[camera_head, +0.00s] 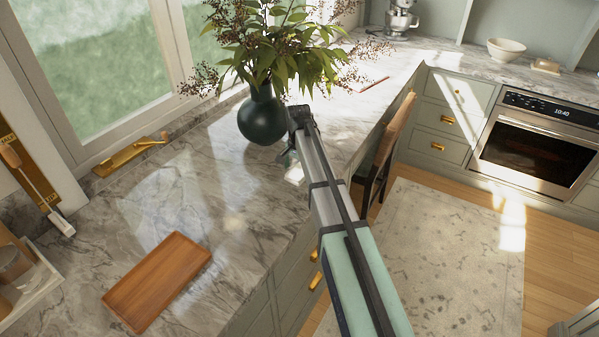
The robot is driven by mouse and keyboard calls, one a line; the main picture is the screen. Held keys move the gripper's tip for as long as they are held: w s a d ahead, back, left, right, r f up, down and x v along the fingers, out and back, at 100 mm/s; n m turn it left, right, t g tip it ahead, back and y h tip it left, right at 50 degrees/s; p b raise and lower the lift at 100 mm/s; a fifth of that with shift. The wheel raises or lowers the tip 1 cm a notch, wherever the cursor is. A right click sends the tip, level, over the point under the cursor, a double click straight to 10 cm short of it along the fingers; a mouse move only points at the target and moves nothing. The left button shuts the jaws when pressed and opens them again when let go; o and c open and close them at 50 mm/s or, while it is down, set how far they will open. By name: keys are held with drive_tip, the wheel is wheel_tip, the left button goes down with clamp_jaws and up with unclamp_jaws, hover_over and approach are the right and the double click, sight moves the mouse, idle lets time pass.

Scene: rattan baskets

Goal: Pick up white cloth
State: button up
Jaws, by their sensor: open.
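I cannot make out a white cloth for certain. A small bright white patch (294,173) shows on the marble counter just below my gripper; I cannot tell whether it is cloth or sunlight. My arm reaches from the bottom right up over the counter's front edge. My gripper (287,158) hangs down at its end, open, just right of the dark vase. Its fingers are small and partly hidden by my arm, and I see nothing held in them.
A dark green vase (261,118) with leafy branches stands close left of my gripper. A wooden board (158,280) lies on the marble counter (215,200) at front left. A wooden chair (388,145) stands right of my arm. The counter's middle is clear.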

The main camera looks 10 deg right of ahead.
sight(299, 171)
drive_tip(key=c, duration=1.2)
drive_tip(key=shift+r, duration=0.1)
wheel_tip(299, 171, up, 20)
drive_tip(key=b, duration=0.5)
drive_tip(key=o, duration=0.4)
drive_tip(key=shift+c, duration=1.6)
drive_tip(key=shift+r+p, duration=0.15)
drive_tip(key=shift+p, duration=0.3)
